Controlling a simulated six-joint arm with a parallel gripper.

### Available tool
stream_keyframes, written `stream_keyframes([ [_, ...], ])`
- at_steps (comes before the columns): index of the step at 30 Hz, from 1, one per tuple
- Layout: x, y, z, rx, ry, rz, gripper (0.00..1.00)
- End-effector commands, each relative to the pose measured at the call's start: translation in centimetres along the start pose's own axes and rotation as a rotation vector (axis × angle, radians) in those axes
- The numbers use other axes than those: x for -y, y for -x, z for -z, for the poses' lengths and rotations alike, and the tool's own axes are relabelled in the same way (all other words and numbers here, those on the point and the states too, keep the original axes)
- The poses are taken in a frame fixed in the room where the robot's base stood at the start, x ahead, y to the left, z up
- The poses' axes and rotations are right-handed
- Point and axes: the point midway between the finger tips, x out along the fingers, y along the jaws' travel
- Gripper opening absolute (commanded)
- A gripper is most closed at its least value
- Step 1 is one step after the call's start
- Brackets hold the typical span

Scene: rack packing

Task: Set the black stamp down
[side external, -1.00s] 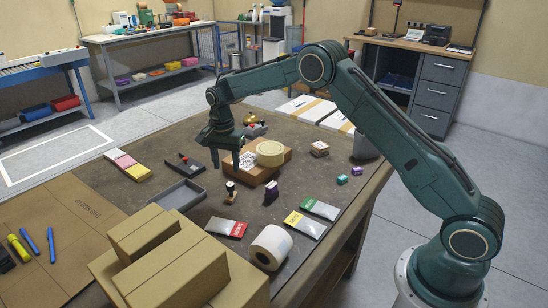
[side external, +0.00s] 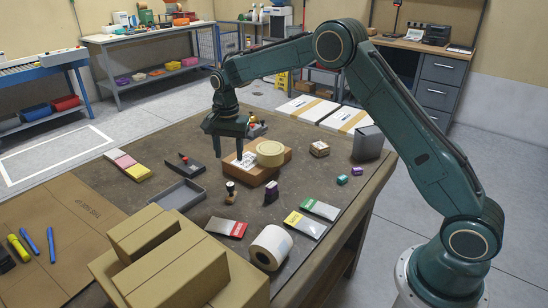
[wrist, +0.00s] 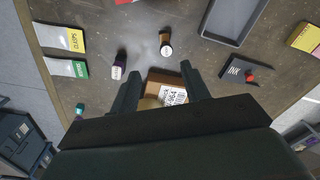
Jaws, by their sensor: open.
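The black stamp (side external: 230,192) stands upright on the dark table mat, in front of the cardboard box; it shows a dark upper part, a pale top and a brown lower part. In the wrist view the stamp (wrist: 165,44) is beyond my fingertips, apart from them. My gripper (side external: 229,152) is open and empty, raised above the table near the box. Its two fingers also show in the wrist view (wrist: 160,73), with nothing held between them.
A cardboard box (side external: 255,176) with a tape roll (side external: 270,153) on it lies below my gripper. A purple stamp (side external: 271,191) stands to the right. An empty grey tray (side external: 178,195) and a red-labelled packet (side external: 226,228) are near the black stamp. An ink pad (wrist: 238,72) lies at the side.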

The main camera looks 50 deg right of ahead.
Motion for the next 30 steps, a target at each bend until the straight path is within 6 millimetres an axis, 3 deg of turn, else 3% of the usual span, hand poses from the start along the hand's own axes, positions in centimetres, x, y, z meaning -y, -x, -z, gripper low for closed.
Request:
stream_keyframes([
  [6,-2.6,6.0,-1.7,-0.031,0.124,0.048,0.46],
  [15,-7.6,12.8,-4.6,-0.081,0.305,0.105,0.46],
  [24,-13.5,17.6,-8.1,-0.141,0.483,0.154,0.46],
  [30,-17.8,19.5,-10.5,-0.187,0.601,0.183,0.46],
])
